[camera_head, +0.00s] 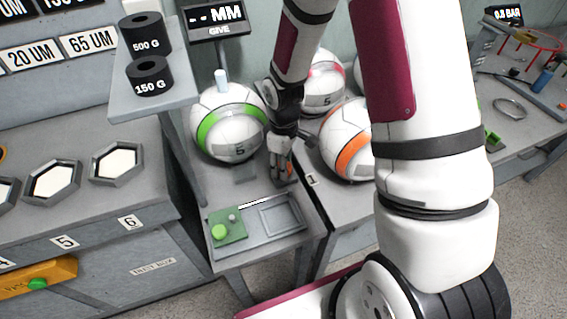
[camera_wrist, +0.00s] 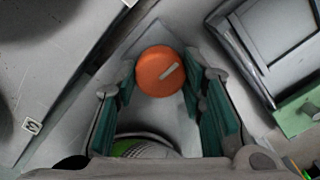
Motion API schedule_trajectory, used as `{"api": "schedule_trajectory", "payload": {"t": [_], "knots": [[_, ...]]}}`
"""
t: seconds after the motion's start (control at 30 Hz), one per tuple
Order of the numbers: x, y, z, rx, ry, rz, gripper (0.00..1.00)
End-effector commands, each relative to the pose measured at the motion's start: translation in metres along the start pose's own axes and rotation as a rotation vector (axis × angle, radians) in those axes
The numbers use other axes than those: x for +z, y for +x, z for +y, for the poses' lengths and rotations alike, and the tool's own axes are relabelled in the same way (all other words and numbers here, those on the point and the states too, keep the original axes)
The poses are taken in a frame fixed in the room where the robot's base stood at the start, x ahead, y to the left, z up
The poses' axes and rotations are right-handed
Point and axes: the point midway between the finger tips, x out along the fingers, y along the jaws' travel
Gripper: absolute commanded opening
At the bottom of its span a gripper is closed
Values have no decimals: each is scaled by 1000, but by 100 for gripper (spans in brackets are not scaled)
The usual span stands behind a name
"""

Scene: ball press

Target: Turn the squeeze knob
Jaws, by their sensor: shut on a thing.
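The squeeze knob (camera_wrist: 160,71) is a round orange dial with a pale slanted line on its face. In the wrist view it sits between the tips of my gripper (camera_wrist: 160,85), with a green-padded finger on either side. My gripper is shut on the knob. In the head view my gripper (camera_head: 281,172) points down at the grey bench, and only a sliver of the orange knob (camera_head: 290,174) shows beside the fingers. The white ball with a green band (camera_head: 229,122) rests just left of my gripper, marked 5.
A green panel (camera_head: 226,228) with a green button and a shallow grey tray (camera_head: 281,218) lie in front of the knob. A white ball with an orange band (camera_head: 347,140) is to the right. A shelf with black weights (camera_head: 149,77) stands at left.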

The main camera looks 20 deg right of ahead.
Motion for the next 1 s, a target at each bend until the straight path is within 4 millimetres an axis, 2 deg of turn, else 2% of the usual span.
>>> {"api": "schedule_trajectory", "payload": {"t": [0.37, 1.0], "knots": [[0, 0, 0, 0, 105, 0, 9], [0, 0, 0, 1, 678, -1, 9]]}}
